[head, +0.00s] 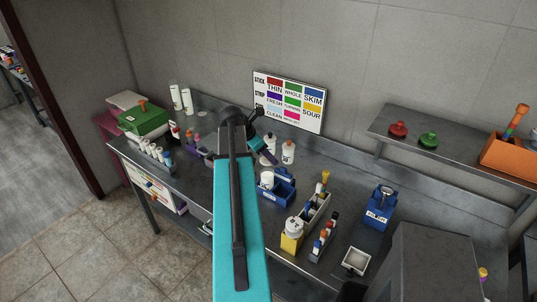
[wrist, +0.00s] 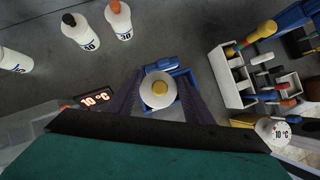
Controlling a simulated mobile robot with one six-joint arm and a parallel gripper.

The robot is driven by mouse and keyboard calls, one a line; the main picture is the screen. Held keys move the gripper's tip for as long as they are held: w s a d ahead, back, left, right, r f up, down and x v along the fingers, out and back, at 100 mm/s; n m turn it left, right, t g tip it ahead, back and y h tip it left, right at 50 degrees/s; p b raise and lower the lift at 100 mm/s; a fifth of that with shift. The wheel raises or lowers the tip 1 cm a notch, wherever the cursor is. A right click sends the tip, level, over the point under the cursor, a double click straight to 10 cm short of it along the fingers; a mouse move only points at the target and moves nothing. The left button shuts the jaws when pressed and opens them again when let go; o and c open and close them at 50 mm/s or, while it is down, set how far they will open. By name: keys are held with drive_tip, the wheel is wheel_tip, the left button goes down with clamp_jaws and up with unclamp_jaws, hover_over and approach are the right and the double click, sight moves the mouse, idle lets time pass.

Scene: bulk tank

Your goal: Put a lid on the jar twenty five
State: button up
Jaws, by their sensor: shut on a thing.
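In the wrist view my gripper (wrist: 160,98) is shut on a round white piece (wrist: 149,97) with a yellow centre. From above I cannot tell whether this is a lid or the top of a capped jar. A blue caddy (wrist: 182,74) lies below it; it also shows in the head view (head: 284,192), with a white cylinder (head: 267,178) at its left end. Two white numbered bottles stand behind, one black-capped (wrist: 82,32), one orange-capped (wrist: 118,20). I cannot make out a label reading twenty five.
A long rack (wrist: 232,78) of colour-capped tubes and a white-topped jar in a yellow holder (head: 291,243) stand to the right. A red lid-like piece (head: 398,130) and a green one (head: 428,139) sit on the wall shelf.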

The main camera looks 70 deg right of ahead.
drive_tip(key=shift+f+b, duration=0.8)
drive_tip(key=shift+f, duration=2)
drive_tip(key=shift+f, duration=0.1)
drive_tip(key=o, duration=1.1)
drive_tip(key=shift+w, duration=0.1)
drive_tip(key=b+v, duration=0.4)
drive_tip(key=v, duration=0.9)
drive_tip(key=shift+r, duration=0.4)
drive_tip(key=shift+a, duration=0.1)
